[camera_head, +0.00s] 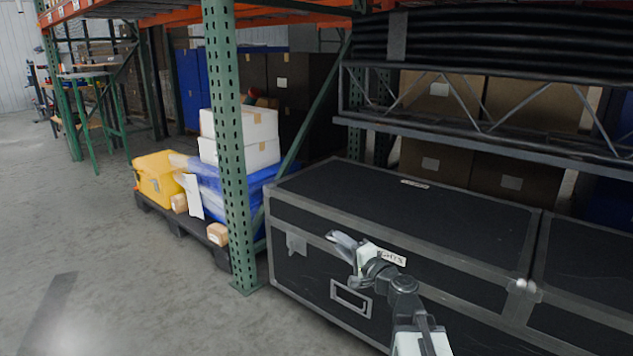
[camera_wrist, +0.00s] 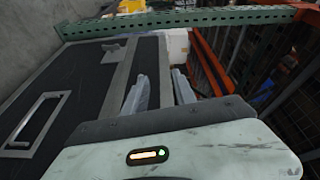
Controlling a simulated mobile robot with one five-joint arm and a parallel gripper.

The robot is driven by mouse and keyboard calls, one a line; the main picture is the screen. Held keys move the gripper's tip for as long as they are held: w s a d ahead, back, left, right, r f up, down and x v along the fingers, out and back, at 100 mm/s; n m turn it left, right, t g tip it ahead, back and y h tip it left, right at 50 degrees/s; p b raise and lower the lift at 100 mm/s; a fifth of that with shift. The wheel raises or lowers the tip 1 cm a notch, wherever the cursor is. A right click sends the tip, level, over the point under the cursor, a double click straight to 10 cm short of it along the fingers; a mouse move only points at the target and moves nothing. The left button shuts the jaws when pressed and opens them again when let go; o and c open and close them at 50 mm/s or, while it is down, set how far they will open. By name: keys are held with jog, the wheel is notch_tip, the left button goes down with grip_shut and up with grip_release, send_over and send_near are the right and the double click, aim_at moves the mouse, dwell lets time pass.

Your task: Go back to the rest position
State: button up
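My gripper (camera_head: 343,243) is in front of the near side of a large black case with metal edges (camera_head: 400,200). In the wrist view my gripper (camera_wrist: 160,92) shows two pale fingers spread apart with nothing between them. The black case also shows in the wrist view (camera_wrist: 85,85), below and left of the fingers. I cannot tell whether the gripper touches the case. A yellow tote (camera_head: 158,178) stands on a dark pallet (camera_head: 180,228) at the left. A blue wrapped tote (camera_head: 212,200) stands behind it, with white boxes (camera_head: 250,140) on top.
A green rack post (camera_head: 228,150) stands between the pallet and the case. A second black case (camera_head: 590,260) is at the right edge. A metal truss shelf (camera_head: 470,100) hangs above the case. The grey floor (camera_head: 110,260) at the left is open.

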jog(key=s+a+r+n+g+p, duration=0.3)
jog(key=s+a+n+g+p, duration=0.1)
jog(key=a+n+p, duration=0.15)
jog(key=s+f+n+g+h+p, duration=0.2)
jog(key=s+f+n+g+p, duration=0.15)
jog(key=s+f+g, duration=0.2)
jog(key=s+d+f+n+g+h+p, duration=0.1)
jog(key=s+d+f+g+h, duration=0.25)
jog(key=s+d, duration=0.25)
jog(key=s+d+f+g+h+p, duration=0.1)
jog(key=s+d+f+g+h, duration=0.25)
jog(key=s+d, duration=0.3)
notch_tip(320, 180, up, 37)
jog(key=p, duration=3.7)
jog(key=shift+w+t, duration=0.2)
jog(key=shift+t, duration=0.25)
jog(key=shift+a, duration=0.1)
jog(key=shift+c, duration=0.3)
